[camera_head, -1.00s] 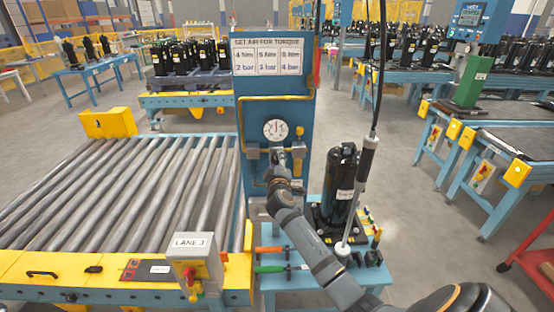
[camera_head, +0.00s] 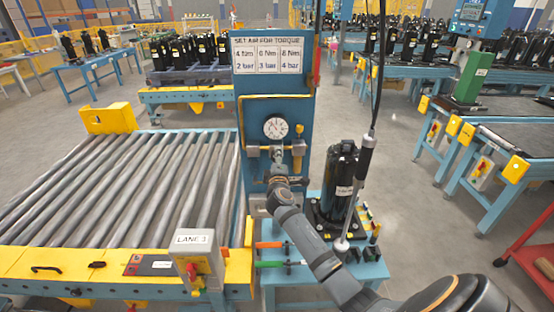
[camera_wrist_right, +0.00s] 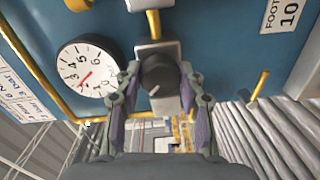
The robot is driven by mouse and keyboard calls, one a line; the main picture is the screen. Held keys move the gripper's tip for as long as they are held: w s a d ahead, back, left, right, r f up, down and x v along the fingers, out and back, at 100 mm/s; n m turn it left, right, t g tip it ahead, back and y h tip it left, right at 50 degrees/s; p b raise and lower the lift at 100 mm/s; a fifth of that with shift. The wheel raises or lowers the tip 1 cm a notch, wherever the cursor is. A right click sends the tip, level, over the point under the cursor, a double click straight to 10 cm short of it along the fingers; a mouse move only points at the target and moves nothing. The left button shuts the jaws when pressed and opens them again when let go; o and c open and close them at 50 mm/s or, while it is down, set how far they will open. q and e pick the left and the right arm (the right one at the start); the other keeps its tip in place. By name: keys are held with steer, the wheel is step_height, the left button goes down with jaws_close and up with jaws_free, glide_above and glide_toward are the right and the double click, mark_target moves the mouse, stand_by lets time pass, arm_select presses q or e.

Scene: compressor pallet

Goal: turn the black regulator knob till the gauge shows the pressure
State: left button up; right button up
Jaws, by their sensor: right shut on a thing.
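The black regulator knob (camera_wrist_right: 158,75) sits on a grey block on the blue panel in the right wrist view. My right gripper (camera_wrist_right: 158,92) is shut on it, with one finger on each side. In the head view my right gripper (camera_head: 279,166) is at the panel, below the gauge, and hides most of the knob. The round white gauge (camera_head: 276,128) is mounted just above. In the right wrist view the gauge (camera_wrist_right: 86,68) is left of the knob, and its red needle points down-left, toward the lower numbers; the exact value is hard to read. My left gripper is not in view.
A sign (camera_head: 268,54) above the gauge pairs 4, 6 and 8 Nm with 2, 3 and 4 bar. A black compressor (camera_head: 341,180) stands right of my forearm, beside a hanging tool (camera_head: 364,160). A roller conveyor (camera_head: 120,190) lies left.

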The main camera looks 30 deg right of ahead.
steer(key=o, duration=1.2)
steer(key=v, duration=1.2)
steer(key=shift+f, duration=0.1)
